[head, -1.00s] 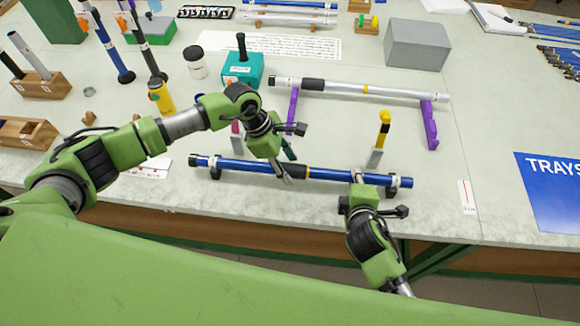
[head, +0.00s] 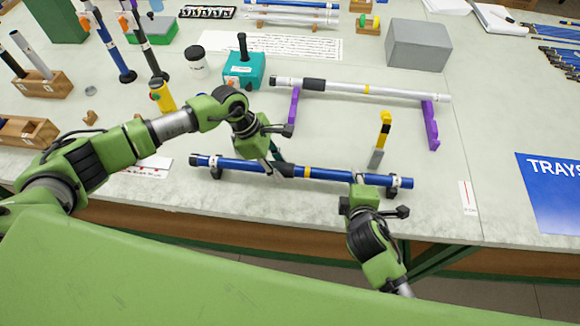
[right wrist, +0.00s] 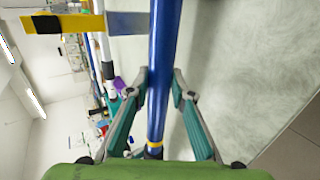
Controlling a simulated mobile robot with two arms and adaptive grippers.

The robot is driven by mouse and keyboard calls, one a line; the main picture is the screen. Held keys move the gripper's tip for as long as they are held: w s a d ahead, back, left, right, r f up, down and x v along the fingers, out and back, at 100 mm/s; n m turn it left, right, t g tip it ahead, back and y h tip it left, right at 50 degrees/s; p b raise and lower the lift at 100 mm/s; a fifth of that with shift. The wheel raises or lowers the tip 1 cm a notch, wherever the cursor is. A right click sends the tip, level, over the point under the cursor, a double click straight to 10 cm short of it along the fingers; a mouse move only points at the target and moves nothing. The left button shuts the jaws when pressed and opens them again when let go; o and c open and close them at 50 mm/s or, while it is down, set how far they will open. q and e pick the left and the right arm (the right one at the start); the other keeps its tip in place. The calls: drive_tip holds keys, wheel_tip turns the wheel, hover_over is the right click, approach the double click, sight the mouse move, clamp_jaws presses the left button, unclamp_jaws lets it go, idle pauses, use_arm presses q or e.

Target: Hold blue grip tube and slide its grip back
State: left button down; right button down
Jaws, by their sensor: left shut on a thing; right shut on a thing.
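The blue tube (head: 340,175) lies across two dark supports near the table's front edge, with a yellow ring (head: 306,172) near its middle. Its black grip (head: 284,170) sits left of the ring, with a short stretch of blue between them. My left gripper (head: 269,167) is shut on the black grip at its left end; its fingers partly hide it. My right gripper (head: 358,177) is shut on the blue tube, right of the ring. In the right wrist view the tube (right wrist: 165,40) runs between the right fingers (right wrist: 160,88), with the yellow ring (right wrist: 153,150) nearer the palm.
Behind lies a silver tube (head: 385,91) with a black grip on purple stands (head: 430,125). A yellow-topped upright piece (head: 384,130) stands just behind the blue tube. A teal block (head: 243,70) and a yellow container (head: 161,96) stand behind my left arm.

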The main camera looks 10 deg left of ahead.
sight(238, 162)
use_arm(q)
drive_tip(key=a, duration=0.7)
drive_tip(key=s+a, duration=0.1)
drive_tip(key=a, duration=0.2)
drive_tip(key=shift+a, duration=0.35)
use_arm(e)
drive_tip(key=shift+f, duration=0.1)
use_arm(q)
drive_tip(key=shift+w+a, duration=0.1)
drive_tip(key=shift+a, duration=0.15)
use_arm(e)
drive_tip(key=shift+d, duration=0.15)
use_arm(q)
drive_tip(key=c, duration=1.5)
unclamp_jaws()
drive_tip(key=shift+r, duration=0.2)
drive_tip(key=v, duration=1.1)
drive_tip(key=shift+a+r, duration=0.2)
drive_tip(key=shift+r, duration=0.1)
use_arm(e)
drive_tip(key=shift+s, duration=0.1)
